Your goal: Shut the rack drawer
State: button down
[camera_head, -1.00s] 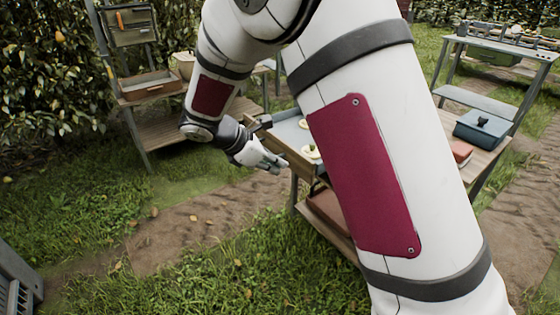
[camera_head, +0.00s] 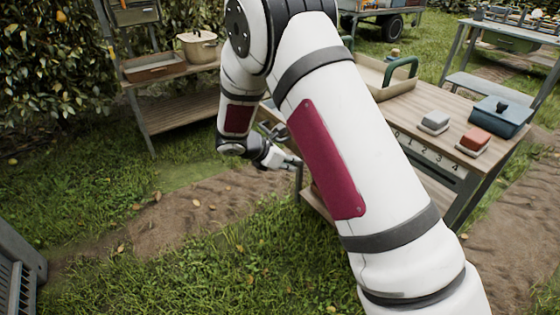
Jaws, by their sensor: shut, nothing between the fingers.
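My gripper (camera_head: 289,162) is shut and empty, low at the near left end of a wooden work table (camera_head: 405,110). Its fingertips point right, close to a table leg; I cannot tell whether they touch anything. My arm crosses the middle of the view and hides much of the table's left part. A small bit of a wooden and grey edge (camera_head: 272,113) shows behind my forearm and may belong to the drawer. How far the drawer is out is hidden. A pale strip with numbers (camera_head: 425,150) runs along the table's front.
On the table are a tray with a green handle (camera_head: 400,75), a grey block (camera_head: 435,121), a red block (camera_head: 475,140) and a blue lidded box (camera_head: 500,116). A shelf stand (camera_head: 180,105) with a pot (camera_head: 198,46) stands at the back left. Grass and soil lie open at front left.

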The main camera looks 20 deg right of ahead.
jog(key=shift+w+d+r, duration=0.1)
jog(key=shift+w+d, duration=0.15)
jog(key=shift+d, duration=0.5)
jog(key=shift+w+d+r, duration=0.1)
jog(key=shift+w+d, duration=0.1)
jog(key=shift+d, duration=0.55)
jog(key=shift+d, duration=0.1)
jog(key=w+d, duration=0.2)
jog(key=d, duration=0.6)
jog(key=w+d+b, duration=0.1)
jog(key=w+d, duration=0.2)
jog(key=d, duration=0.5)
jog(key=w+d, duration=0.2)
jog(key=d, duration=0.6)
jog(key=shift+w, duration=0.4)
jog(key=shift+w+d, duration=0.25)
jog(key=shift+d, duration=0.55)
jog(key=shift+r, duration=0.1)
jog(key=shift+a, duration=0.25)
jog(key=a, duration=0.1)
jog(key=s+a, duration=0.1)
jog(key=a, duration=0.2)
jog(key=shift+s+a+r, duration=0.15)
jog(key=shift+a+r, duration=0.1)
jog(key=p+v, duration=0.1)
jog(key=v, duration=0.8)
